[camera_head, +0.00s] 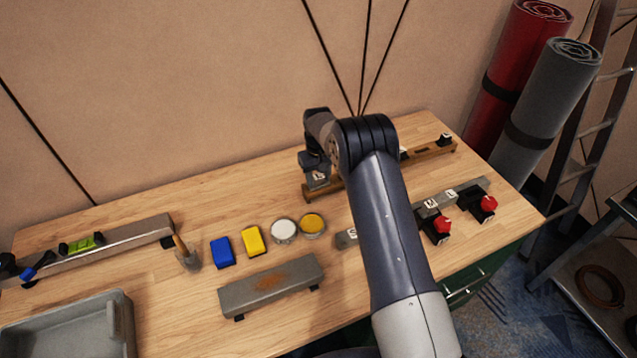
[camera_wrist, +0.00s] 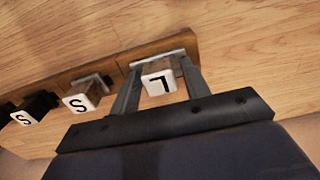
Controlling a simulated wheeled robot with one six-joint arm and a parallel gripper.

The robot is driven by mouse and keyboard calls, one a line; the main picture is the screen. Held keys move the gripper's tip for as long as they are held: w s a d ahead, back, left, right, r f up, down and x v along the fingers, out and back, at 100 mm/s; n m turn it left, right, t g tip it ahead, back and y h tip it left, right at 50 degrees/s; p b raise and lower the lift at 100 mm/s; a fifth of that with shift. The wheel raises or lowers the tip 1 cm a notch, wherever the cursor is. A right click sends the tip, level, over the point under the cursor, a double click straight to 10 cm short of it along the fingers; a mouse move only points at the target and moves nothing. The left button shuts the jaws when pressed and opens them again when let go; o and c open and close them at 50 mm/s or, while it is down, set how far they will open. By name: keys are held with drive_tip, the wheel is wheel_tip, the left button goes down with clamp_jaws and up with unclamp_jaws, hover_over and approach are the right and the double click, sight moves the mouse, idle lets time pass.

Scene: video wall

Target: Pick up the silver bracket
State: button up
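My gripper (camera_wrist: 163,72) is open, with one finger on each side of this L block. I cannot tell whether either finger touches it. A second silver bracket (camera_wrist: 92,80), with a block marked S, stands beside it on the rail. In the head view my gripper (camera_head: 318,178) is at the left end of the wooden rail (camera_head: 430,155), and the bracket there is mostly hidden by it.
A black bracket (camera_wrist: 38,104) stands farther along the rail. Right of my arm is a metal rail (camera_head: 472,187) with red-knobbed black parts (camera_head: 441,227). A grey block (camera_head: 270,285), blue (camera_head: 222,252) and yellow (camera_head: 253,241) pieces and two round tins lie to the left.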

clamp_jaws()
drive_tip(key=shift+r, duration=0.15)
wheel_tip(320, 180, up, 9)
drive_tip(key=b, duration=0.2)
drive_tip(key=shift+b, duration=0.35)
drive_tip(key=shift+r, duration=0.45)
